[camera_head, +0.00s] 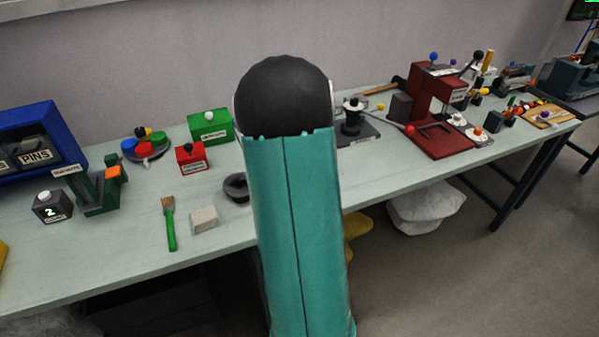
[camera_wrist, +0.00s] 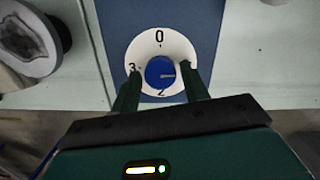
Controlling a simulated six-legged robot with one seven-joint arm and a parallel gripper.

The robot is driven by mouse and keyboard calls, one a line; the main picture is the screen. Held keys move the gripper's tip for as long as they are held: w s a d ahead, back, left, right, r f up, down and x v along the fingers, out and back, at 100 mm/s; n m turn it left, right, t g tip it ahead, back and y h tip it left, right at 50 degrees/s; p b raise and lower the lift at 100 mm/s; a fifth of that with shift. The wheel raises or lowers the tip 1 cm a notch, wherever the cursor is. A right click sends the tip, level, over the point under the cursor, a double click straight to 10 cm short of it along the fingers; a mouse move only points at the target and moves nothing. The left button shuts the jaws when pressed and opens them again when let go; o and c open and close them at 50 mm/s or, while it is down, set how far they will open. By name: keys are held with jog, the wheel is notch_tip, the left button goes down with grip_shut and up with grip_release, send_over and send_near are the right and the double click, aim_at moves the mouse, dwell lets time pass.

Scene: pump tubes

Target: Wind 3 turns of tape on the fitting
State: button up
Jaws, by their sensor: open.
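In the wrist view a round white dial (camera_wrist: 160,46) marked 0, 2 and 3 sits on a blue base (camera_wrist: 205,25). A blue knob (camera_wrist: 161,72) is at its centre, with a light line pointing right. My gripper (camera_wrist: 163,74) is open, its two dark green fingers on either side of the knob, over the dial's edges. Small gaps seem to show between fingers and knob. A fourth mark, if any, is hidden by the right finger. I cannot make out any tape or fitting for certain. In the head view my arm hides the gripper and dial.
The pale bench (camera_head: 130,260) holds a green brush (camera_head: 170,228), a beige block (camera_head: 204,220), a black round dish (camera_head: 237,187), a red box (camera_head: 191,158) and a dark box showing 2 (camera_head: 52,207). A red press (camera_head: 435,110) stands right. The bench's front edge is near my arm.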

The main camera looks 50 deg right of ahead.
jog(key=n, duration=0.3)
jog(key=shift+n, duration=0.3)
jog(key=n, duration=0.3)
jog(key=shift+n+y, duration=0.4)
jog(key=n, duration=0.3)
jog(key=shift+d, duration=0.1)
jog(key=n, duration=0.4)
jog(key=shift+g+y, duration=0.3)
jog(key=shift+y, duration=0.1)
jog(key=c, duration=0.8)
jog(key=shift+c, duration=0.2)
jog(key=m, duration=0.3)
